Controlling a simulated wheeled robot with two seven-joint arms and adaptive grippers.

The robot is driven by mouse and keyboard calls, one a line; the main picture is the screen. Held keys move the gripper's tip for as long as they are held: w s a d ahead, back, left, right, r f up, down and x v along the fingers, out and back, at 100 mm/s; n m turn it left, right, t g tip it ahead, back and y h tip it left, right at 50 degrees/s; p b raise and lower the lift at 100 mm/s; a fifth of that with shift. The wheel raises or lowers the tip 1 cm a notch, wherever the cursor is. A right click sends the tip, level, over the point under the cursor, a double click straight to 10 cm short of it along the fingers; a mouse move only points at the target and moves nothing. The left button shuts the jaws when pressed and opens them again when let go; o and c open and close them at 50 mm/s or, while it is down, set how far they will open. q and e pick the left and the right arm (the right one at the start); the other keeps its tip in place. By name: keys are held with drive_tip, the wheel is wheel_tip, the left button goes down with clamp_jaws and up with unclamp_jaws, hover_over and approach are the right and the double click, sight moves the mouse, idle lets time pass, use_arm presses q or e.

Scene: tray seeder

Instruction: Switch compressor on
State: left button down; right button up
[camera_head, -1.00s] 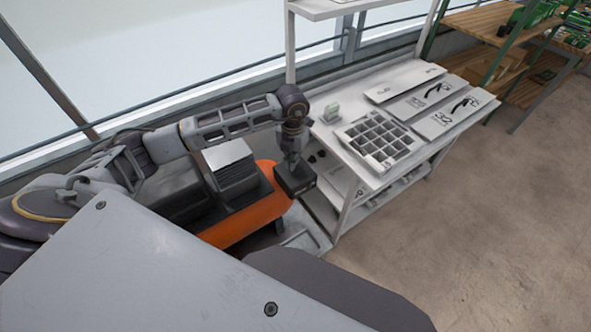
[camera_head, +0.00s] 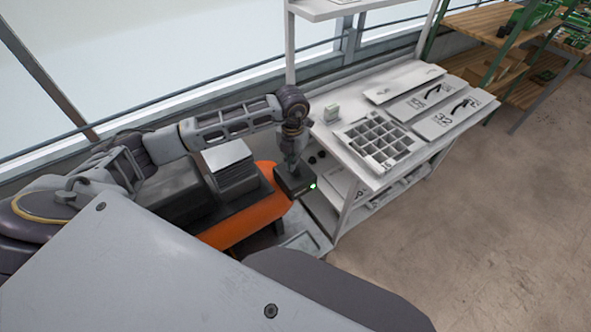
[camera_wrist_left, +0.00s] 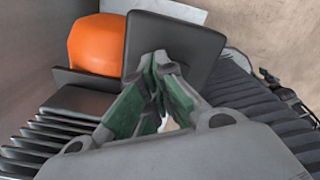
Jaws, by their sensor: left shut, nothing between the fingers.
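The compressor has an orange tank (camera_head: 245,222) with a grey finned block (camera_head: 232,168) on top and a dark switch box (camera_head: 295,182) at its right end. A small green light (camera_head: 313,186) glows on that box. My left gripper (camera_head: 293,168) points down over the box, its tips at or just above the box top. The left wrist view shows the gripper (camera_wrist_left: 158,68) shut and empty over the dark box (camera_wrist_left: 185,40), with the orange tank (camera_wrist_left: 97,45) beside it. Whether the tips touch the box I cannot tell. My right gripper is not in view.
A white table (camera_head: 345,160) right of the compressor holds a seed tray (camera_head: 380,143), flat plates and a small pale green item (camera_head: 331,112). Wooden shelves (camera_head: 480,24) stand at the back right. The floor (camera_head: 480,230) on the right is clear.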

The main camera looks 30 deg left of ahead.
use_arm(q)
drive_tip(key=shift+r+p, duration=1.55)
drive_tip(key=shift+r, duration=1.65)
